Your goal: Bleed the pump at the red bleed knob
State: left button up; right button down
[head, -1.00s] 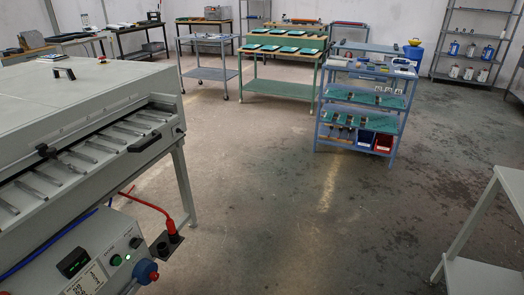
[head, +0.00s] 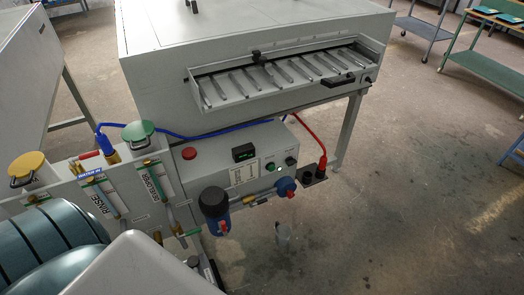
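The grey pump and control unit (head: 235,165) stands below the plate processor (head: 150,50). A blue round fitting (head: 285,184) sticks out at its right front, with a small red part (head: 291,194) on it. A dark-topped blue filter housing (head: 213,204) hangs at the front, with another small red part (head: 223,228) low on it. I cannot tell for certain which red part is the bleed knob. A green light (head: 279,169) is lit on the panel. Neither gripper is in view.
Tanks with yellow (head: 26,164) and green (head: 138,130) caps and tubes labelled RINSE and DEVELOPER stand at left. A ribbed teal object (head: 50,245) fills the lower left.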

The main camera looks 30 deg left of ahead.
aim_at(290, 194)
jog(key=u, duration=0.9)
